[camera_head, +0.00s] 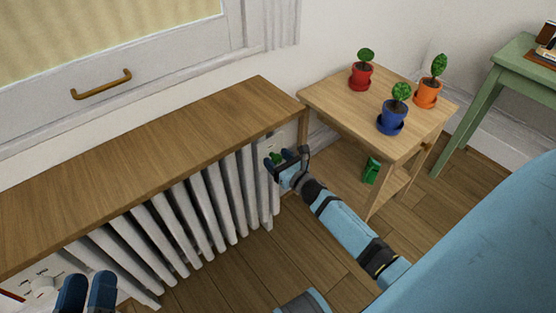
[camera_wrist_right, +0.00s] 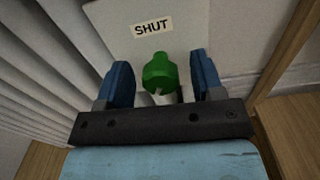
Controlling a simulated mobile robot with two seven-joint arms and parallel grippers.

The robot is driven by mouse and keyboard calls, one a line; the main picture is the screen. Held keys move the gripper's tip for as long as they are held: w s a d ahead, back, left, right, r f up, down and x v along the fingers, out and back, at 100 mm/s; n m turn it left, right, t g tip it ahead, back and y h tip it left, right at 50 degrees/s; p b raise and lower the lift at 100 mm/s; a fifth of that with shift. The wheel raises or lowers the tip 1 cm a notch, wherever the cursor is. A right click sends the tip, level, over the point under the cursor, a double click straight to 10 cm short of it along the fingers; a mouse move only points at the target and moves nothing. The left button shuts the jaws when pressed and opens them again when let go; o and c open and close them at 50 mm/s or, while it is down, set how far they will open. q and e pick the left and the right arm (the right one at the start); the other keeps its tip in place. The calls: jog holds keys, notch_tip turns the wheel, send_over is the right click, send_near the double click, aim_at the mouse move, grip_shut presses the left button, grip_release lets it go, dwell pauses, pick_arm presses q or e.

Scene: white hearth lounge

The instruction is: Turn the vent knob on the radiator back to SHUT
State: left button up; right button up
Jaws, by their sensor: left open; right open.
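The green vent knob (camera_wrist_right: 159,73) is on a pale panel at the right end of the white radiator (camera_head: 205,205). In the right wrist view a SHUT label (camera_wrist_right: 152,28) is on the panel above the knob. The knob's narrower upper end faces that label; I cannot tell whether it marks the setting. My right gripper (camera_head: 287,158) is open, its blue fingers on either side of the knob with gaps showing. In the head view the knob (camera_head: 277,158) is partly hidden by this gripper. My left gripper (camera_head: 88,291) is open at the bottom left, by the radiator's other end.
A wooden shelf (camera_head: 150,165) covers the radiator. A side table (camera_head: 335,98) with red, blue and orange plant pots stands right of it, a green object (camera_head: 371,170) on its lower shelf. A white valve-like fitting (camera_head: 42,289) and a red part (camera_head: 10,296) are at lower left.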

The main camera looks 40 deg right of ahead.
jog(key=c, duration=0.9)
